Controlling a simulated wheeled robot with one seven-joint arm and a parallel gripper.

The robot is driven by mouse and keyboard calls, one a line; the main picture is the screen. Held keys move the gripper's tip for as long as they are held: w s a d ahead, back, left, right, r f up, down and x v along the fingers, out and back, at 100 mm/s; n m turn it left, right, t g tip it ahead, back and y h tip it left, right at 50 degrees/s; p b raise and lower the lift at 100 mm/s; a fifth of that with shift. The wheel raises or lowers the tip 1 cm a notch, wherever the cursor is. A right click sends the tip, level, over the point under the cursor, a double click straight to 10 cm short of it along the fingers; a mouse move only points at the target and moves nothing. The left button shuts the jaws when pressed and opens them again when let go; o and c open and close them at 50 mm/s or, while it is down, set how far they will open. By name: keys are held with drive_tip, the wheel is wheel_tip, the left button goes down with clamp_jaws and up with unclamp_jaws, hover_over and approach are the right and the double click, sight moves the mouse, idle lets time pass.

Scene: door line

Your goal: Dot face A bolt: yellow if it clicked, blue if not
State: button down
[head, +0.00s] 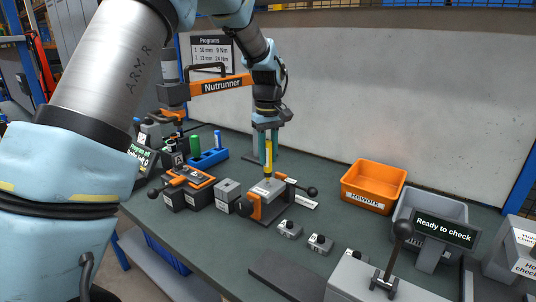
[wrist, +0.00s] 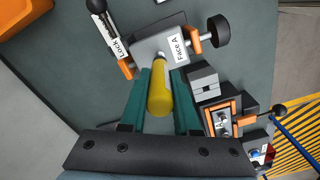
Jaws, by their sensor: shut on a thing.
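My gripper (head: 267,150) is shut on a yellow marker (head: 268,158) and holds it upright, tip down. The gripper in the wrist view (wrist: 158,100) has a green finger on each side of the yellow marker (wrist: 159,95). The grey face A block (head: 266,187) sits in an orange-jawed clamp right below the marker; its "Face A" label shows in the wrist view (wrist: 181,44). The marker's tip is at the block's top; I cannot tell if they touch. The bolt is hidden or too small to see. A blue marker (head: 217,138) stands in a blue rack (head: 208,157).
An orange Rework bin (head: 373,183) and a grey bin (head: 430,208) stand right. A "Ready to check" display (head: 445,230) and black-knobbed lever (head: 402,230) are at front right. A Nutrunner arm (head: 222,86) is behind. A second clamp fixture (head: 188,187) stands left of the block.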

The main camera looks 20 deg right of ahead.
sight(268, 141)
drive_tip(key=shift+f, duration=0.4)
drive_tip(key=shift+r, duration=0.15)
idle(0.4)
wheel_tip(268, 141, up, 6)
drive_tip(key=p, duration=0.5)
idle(0.5)
